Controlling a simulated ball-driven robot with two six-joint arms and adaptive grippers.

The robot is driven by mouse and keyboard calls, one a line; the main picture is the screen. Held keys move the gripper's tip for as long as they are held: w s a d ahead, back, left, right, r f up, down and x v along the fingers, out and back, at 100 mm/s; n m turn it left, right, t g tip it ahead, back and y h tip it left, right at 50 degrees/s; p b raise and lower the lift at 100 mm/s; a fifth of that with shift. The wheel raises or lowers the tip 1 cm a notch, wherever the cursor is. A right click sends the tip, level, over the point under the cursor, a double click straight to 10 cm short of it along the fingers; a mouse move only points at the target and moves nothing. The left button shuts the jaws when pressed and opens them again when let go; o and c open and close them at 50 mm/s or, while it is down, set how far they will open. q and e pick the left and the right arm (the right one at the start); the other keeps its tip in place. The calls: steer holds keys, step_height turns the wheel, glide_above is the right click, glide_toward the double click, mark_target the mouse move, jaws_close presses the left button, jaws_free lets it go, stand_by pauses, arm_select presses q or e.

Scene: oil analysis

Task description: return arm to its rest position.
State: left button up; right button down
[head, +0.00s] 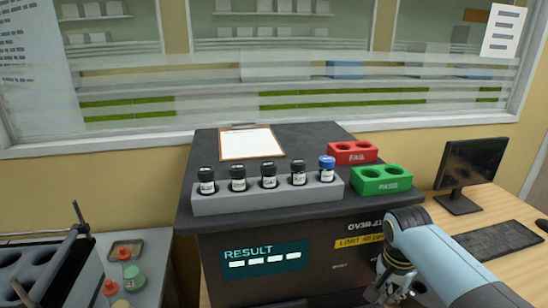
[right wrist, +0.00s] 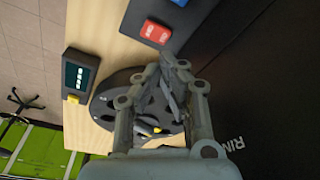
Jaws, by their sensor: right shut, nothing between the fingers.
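My right gripper (head: 392,290) is at the lower right of the head view, in front of the dark analyser machine (head: 340,245) and below its top. In the right wrist view the fingers of my right gripper (right wrist: 168,62) come together, shut and empty. My right arm, pale blue, reaches in from the lower right corner of the head view. My left gripper is not in view.
On the machine stand a grey rack (head: 255,203) of several vials, a clipboard (head: 252,143), a red FAIL block (head: 350,153) and a green PASSED block (head: 380,181). A monitor (head: 470,170) and keyboard (head: 500,240) are at right. A round dark device (right wrist: 115,108) lies beyond the fingers.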

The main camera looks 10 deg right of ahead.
steer(key=s+a+r+n+t, duration=0.1)
steer(key=s+a+r+n, duration=0.1)
steer(key=s+r+n, duration=0.8)
steer(key=s+a+r+n+t, duration=0.15)
steer(key=s+r, duration=0.55)
steer(key=s, duration=0.9)
step_height(320, 180, down, 38)
steer(key=s+d+g+b, duration=0.1)
steer(key=s+d+b, duration=0.15)
steer(key=b, duration=0.85)
steer(key=s+f+b, duration=0.4)
steer(key=s+f, duration=0.4)
steer(key=f, duration=0.4)
steer(key=s+d+f+g+b, duration=0.1)
steer(key=s+f+b, duration=0.3)
steer(key=s+f, duration=0.5)
step_height(320, 180, down, 3)
steer(key=shift+s+d+y, duration=0.2)
steer(key=shift+s+y, duration=0.1)
steer(key=shift+m+g, duration=0.25)
steer(key=shift+g, duration=0.1)
